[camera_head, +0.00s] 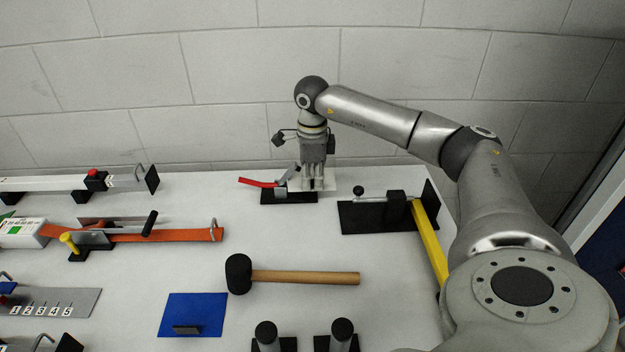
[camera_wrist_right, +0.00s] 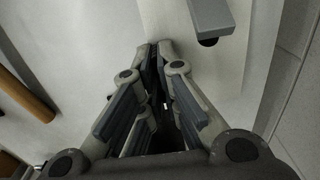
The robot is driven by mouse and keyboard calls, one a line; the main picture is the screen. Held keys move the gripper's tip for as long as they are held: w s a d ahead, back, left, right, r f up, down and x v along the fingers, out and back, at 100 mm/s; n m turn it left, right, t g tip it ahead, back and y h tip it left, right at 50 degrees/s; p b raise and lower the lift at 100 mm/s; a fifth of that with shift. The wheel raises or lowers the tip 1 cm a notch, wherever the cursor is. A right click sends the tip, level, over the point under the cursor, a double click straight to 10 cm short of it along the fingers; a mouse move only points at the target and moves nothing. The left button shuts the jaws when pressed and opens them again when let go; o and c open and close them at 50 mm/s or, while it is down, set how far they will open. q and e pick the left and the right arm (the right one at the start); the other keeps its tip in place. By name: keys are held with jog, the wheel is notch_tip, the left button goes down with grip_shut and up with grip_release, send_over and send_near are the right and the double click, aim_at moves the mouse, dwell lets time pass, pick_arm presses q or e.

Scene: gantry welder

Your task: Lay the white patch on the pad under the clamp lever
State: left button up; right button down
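The toggle clamp has a red lever (camera_head: 258,182) that points left and lies low over a black base (camera_head: 290,198). A grey bar (camera_wrist_right: 212,18) with a dark round tip shows in the right wrist view, apart from the fingers. A pale flat piece (camera_head: 328,184), seemingly the white patch, lies directly below my right gripper (camera_head: 317,184), just right of the clamp. My right gripper points down, its fingers close together in the right wrist view (camera_wrist_right: 160,48). The fingertips hide whether they grip the piece's edge. The pad cannot be made out. My left gripper is not in view.
Right of the clamp stands a black fixture (camera_head: 370,217) with a yellow bar (camera_head: 429,243). A mallet (camera_head: 300,277) lies in front, with a blue plate (camera_head: 193,313) beside it. An orange strap (camera_head: 170,235) is at left. The wall closes off the back. Bare table lies between clamp and mallet.

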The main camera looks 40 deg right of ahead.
aim_at(313, 189)
jog(key=shift+f+b, duration=1.6)
jog(key=shift+f, duration=0.25)
jog(key=shift+r, duration=0.1)
jog(key=c, duration=1.6)
grip_release()
jog(key=shift+c, duration=0.2)
notch_tip(313, 189, up, 12)
jog(key=shift+r, duration=0.1)
